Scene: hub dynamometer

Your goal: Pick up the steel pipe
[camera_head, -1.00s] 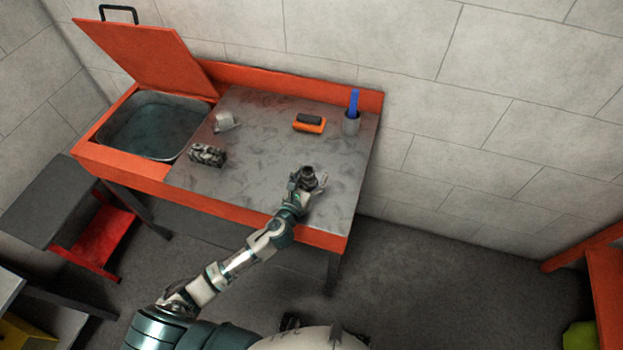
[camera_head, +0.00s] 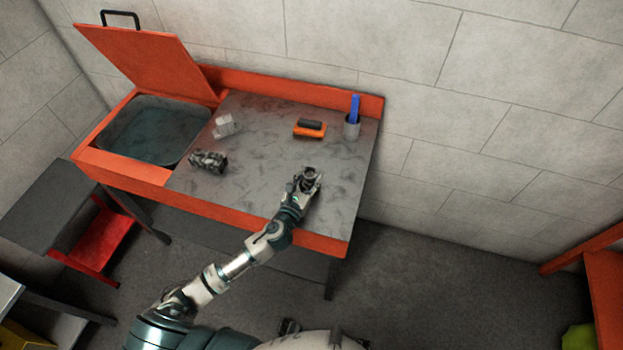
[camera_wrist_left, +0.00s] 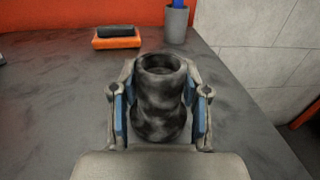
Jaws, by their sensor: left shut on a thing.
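The steel pipe (camera_head: 312,174) is a short, dark, mottled tube with an open top, at the right front part of the workbench's grey top. My left gripper (camera_head: 303,184) is around it, coming from the front. In the left wrist view the pipe (camera_wrist_left: 158,98) stands roughly upright between the blue pads of my left gripper (camera_wrist_left: 159,118), which is shut on it. Its lower end is hidden by the gripper, so I cannot tell whether it touches the bench. My right gripper is not in view.
On the bench top (camera_head: 255,185) are a dark, blocky metal part (camera_head: 209,161), a pale clear piece (camera_head: 225,126), an orange-and-black brush-like block (camera_head: 310,128) and a grey cup (camera_head: 352,126) with a blue item. An open-lidded basin (camera_head: 150,130) is at left.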

